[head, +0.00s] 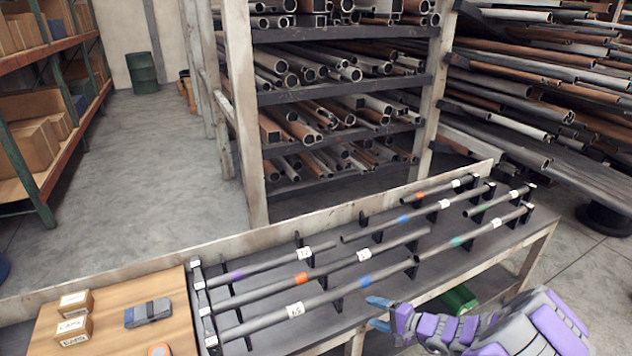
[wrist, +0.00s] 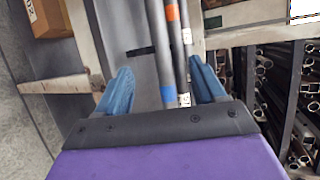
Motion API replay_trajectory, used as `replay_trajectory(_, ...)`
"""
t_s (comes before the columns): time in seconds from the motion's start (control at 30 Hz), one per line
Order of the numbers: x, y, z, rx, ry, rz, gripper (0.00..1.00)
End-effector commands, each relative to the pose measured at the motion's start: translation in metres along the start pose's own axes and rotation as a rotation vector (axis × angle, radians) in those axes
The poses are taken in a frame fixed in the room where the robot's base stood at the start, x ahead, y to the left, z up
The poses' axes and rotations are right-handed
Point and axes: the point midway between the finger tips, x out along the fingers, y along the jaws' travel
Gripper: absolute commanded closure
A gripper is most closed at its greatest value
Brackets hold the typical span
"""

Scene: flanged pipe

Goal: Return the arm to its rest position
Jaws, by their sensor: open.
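My gripper (head: 379,313) has blue fingers and shows at the lower right of the head view, at the front edge of the bench (head: 405,290). In the wrist view its fingers (wrist: 162,84) stand wide apart, with nothing held between them. Several grey pipes with coloured bands lie on black supports on the bench. The nearest pipe with a blue band (head: 366,281) lies just beyond my fingers. In the wrist view this blue-banded pipe (wrist: 167,91) shows between the fingers, at a distance. I cannot tell the exact gap. My purple and grey arm reaches in from the lower right.
A tall rack (head: 340,88) full of pipes stands behind the bench. A wooden board (head: 112,325) at the left holds small boxes (head: 75,302) and a grey device (head: 149,313). A green object (head: 459,299) sits under the bench. Open floor (head: 150,170) lies behind left.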

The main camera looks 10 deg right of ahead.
Motion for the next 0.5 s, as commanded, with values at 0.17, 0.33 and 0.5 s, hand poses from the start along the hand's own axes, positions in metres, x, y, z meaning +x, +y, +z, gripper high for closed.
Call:
replay_trajectory(0.17, 0.011, -0.043, 0.034, -0.054, -0.102, -0.011, 0.31)
replay_trajectory(0.33, 0.019, -0.102, 0.101, -0.145, -0.282, 0.006, 0.31)
replay_trajectory(0.5, 0.012, -0.142, 0.173, -0.238, -0.457, 0.067, 0.31)
